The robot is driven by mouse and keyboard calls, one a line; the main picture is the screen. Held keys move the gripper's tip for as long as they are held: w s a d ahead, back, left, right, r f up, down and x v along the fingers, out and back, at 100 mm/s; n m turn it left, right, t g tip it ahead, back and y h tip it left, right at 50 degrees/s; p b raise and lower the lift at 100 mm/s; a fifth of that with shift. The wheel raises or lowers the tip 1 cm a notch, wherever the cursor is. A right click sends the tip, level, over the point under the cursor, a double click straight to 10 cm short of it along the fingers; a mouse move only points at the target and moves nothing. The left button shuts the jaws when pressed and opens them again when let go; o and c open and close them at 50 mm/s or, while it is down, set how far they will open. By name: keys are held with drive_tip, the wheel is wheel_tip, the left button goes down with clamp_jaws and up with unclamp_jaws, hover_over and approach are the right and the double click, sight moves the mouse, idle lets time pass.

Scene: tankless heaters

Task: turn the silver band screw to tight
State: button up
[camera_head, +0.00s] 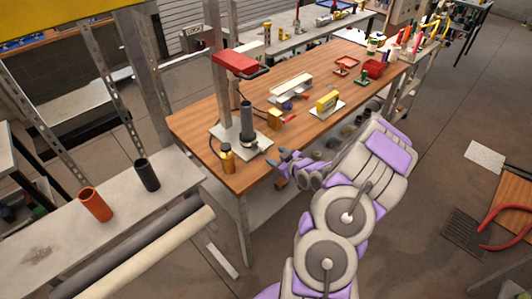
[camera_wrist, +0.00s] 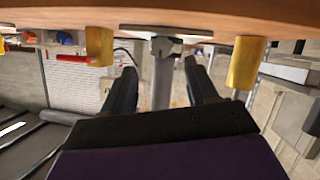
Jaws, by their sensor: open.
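A dark pipe (camera_head: 246,122) stands upright on a grey base plate near the left front of the wooden workbench. In the wrist view, which looks upside down, a grey pipe (camera_wrist: 162,82) hangs between my fingers with a grey band and screw block (camera_wrist: 164,46) close to its base. The screw's exact turn is too small to tell. My gripper (camera_head: 282,158) is at the bench's front edge, to the right of and below the pipe. In the wrist view my gripper (camera_wrist: 160,85) is open, with one dark finger on each side of the pipe. I cannot tell whether they touch it.
A small yellow block (camera_head: 275,118) and a yellow fixture (camera_head: 328,102) stand to the right. The wooden bench (camera_head: 205,110) has bare room at left.

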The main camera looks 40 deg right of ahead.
sight(265, 151)
drive_tip(key=b+x, duration=0.1)
drive_tip(key=x, duration=0.7)
drive_tip(key=shift+a, duration=0.1)
drive_tip(key=c, duration=1.1)
